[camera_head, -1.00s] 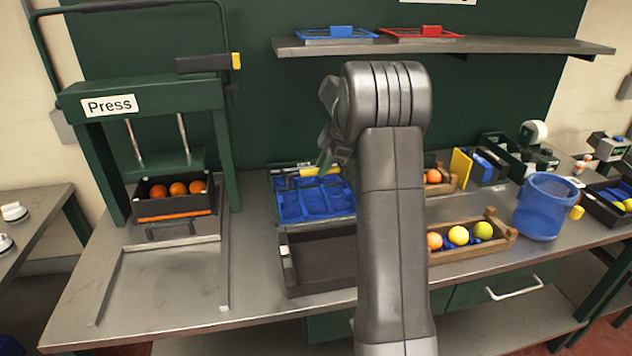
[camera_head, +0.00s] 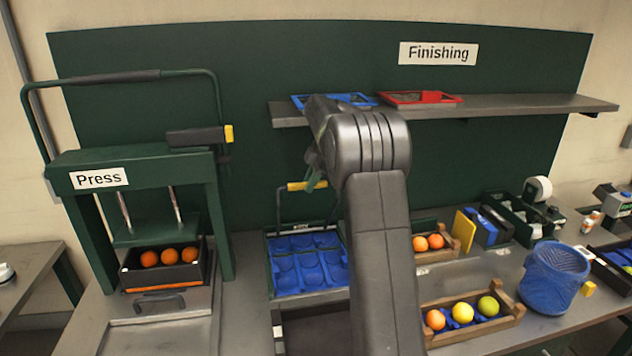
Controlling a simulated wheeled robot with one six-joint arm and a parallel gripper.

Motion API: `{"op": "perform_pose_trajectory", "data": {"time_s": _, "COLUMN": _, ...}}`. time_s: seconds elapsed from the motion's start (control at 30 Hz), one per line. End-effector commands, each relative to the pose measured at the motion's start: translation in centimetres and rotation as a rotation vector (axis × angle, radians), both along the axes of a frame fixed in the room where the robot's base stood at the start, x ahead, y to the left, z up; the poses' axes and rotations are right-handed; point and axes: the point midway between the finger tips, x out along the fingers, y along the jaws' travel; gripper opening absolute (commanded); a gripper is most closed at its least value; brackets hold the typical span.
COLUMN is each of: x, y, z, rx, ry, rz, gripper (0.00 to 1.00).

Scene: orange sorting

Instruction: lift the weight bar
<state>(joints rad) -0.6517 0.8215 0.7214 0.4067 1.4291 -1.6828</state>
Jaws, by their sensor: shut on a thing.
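The weight bar (camera_head: 296,187) is a dark bent bar with a yellow grip. It stands raised above the back of a blue tray (camera_head: 268,270) with round pockets, its left leg running down to the tray's back edge. My gripper (camera_head: 315,178) is shut on the bar at the right part of the yellow grip. The fingers are small and partly hidden behind my wrist, and my arm covers the bar's right side.
The green press (camera_head: 140,165) stands left, with a black box (camera_head: 196,275) of oranges in it. A shelf (camera_head: 520,107) runs behind my wrist. A wooden crate (camera_head: 470,334) of fruit and a blue basket (camera_head: 553,280) are on the right.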

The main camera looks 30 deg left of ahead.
Motion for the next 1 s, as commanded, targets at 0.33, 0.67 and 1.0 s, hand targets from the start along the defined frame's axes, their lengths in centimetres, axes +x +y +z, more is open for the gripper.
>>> {"op": "perform_pose_trajectory", "data": {"time_s": 0.33, "x": 0.03, "y": 0.06, "z": -0.97, "rx": -0.009, "ry": 0.008, "rz": -0.002, "gripper": 0.00}}
{"op": "perform_pose_trajectory", "data": {"time_s": 0.67, "x": 0.02, "y": 0.06, "z": -0.53, "rx": -0.006, "ry": 0.005, "rz": 0.000, "gripper": 0.41}}
{"op": "perform_pose_trajectory", "data": {"time_s": 1.0, "x": 0.02, "y": 0.06, "z": -0.34, "rx": -0.004, "ry": 0.003, "rz": 0.000, "gripper": 0.41}}
